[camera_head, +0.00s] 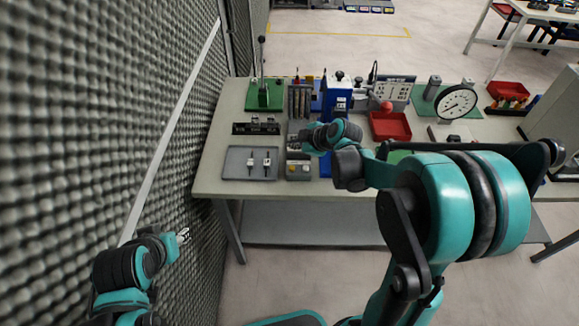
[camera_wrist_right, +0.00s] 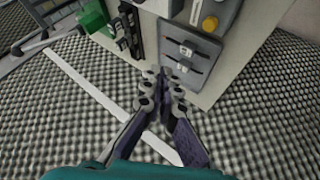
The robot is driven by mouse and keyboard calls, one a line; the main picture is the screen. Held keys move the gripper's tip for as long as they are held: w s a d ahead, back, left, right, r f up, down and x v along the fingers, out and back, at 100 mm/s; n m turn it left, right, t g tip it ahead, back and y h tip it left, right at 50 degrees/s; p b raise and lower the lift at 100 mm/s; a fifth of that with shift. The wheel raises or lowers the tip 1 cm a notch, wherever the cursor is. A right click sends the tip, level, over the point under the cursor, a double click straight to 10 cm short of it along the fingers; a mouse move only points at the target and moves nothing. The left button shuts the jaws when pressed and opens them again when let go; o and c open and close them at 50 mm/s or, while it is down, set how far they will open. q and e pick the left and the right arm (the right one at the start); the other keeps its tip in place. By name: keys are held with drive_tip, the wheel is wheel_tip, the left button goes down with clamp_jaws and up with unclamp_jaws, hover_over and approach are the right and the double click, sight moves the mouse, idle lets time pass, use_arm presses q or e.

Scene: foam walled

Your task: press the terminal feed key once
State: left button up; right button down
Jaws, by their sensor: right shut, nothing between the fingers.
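A small grey box (camera_head: 299,172) with yellowish buttons on top sits at the table's front edge. In the right wrist view a grey box (camera_wrist_right: 222,10) shows a round yellow button (camera_wrist_right: 209,22). I cannot tell which part is the terminal feed key. My right gripper (camera_head: 294,147) is shut and empty, above the table behind the grey box. Its closed fingers show in the right wrist view (camera_wrist_right: 165,82), pointing toward a grey tray. My left gripper (camera_head: 184,236) is low at the left, off the table beside the foam wall; its fingers are too small to read.
The grey tray (camera_head: 232,163) with two small pale parts lies left of the box. Behind are a black strip (camera_head: 256,129), a green-based press (camera_head: 264,96) and a blue device (camera_head: 337,98). A red bin (camera_head: 390,126) and dial gauge (camera_head: 456,103) stand right. Foam wall (camera_head: 90,110) borders the left.

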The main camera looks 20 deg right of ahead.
sight(293, 169)
drive_tip(key=shift+f, duration=0.15)
wheel_tip(293, 169, down, 9)
drive_tip(key=b, duration=0.7)
drive_tip(key=shift+r, duration=0.2)
idle(1.0)
drive_tip(key=shift+f+b, duration=0.4)
drive_tip(key=shift+f+b, duration=0.5)
idle(0.6)
idle(0.4)
drive_tip(key=shift+r+p, duration=0.8)
drive_tip(key=shift+r, duration=0.2)
